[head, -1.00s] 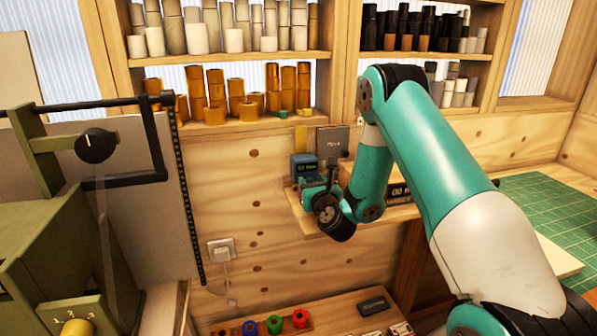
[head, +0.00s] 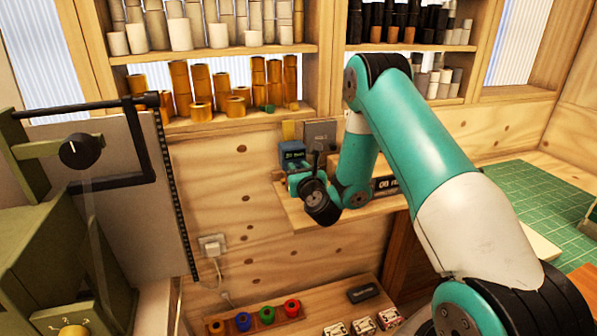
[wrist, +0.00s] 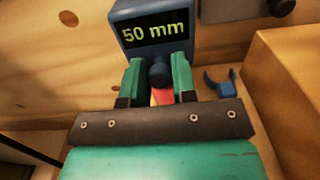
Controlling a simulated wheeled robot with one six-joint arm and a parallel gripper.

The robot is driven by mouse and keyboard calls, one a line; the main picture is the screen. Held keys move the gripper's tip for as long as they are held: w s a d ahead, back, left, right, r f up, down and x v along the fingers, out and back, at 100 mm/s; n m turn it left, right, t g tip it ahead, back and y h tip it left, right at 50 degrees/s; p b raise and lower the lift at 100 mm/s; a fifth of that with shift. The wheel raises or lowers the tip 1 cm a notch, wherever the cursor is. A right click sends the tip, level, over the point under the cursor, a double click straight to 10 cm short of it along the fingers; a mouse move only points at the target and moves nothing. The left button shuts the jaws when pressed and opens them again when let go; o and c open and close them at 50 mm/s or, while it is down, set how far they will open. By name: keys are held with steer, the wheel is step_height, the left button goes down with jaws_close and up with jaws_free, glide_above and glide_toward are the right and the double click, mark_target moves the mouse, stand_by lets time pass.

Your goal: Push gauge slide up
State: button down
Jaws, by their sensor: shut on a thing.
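The gauge has a dark blue head whose screen (wrist: 155,32) reads 50 mm in green in the wrist view. In the head view the gauge (head: 292,155) stands at the left end of a wooden wall ledge. My gripper (wrist: 158,75) has its green fingers closed on the dark round knob (wrist: 159,72) just below the screen. A red strip (wrist: 163,96) shows below the knob, between the fingers. In the head view my gripper (head: 300,178) is small and partly hidden by my wrist.
A blue forked hook (wrist: 220,82) is to the right of the fingers. A wooden block (wrist: 283,80) is farther right. A dark plate (head: 320,134) is behind the gauge. Shelves with rolls (head: 200,88) are above, and coloured rolls (head: 267,315) lie below. A green machine (head: 40,240) stands left.

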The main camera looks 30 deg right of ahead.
mark_target(298, 151)
step_height(298, 151, up, 6)
steer(key=p, duration=0.4)
steer(key=shift+f, duration=0.1)
steer(key=shift+w, duration=0.1)
steer(key=c, duration=0.9)
jaws_free()
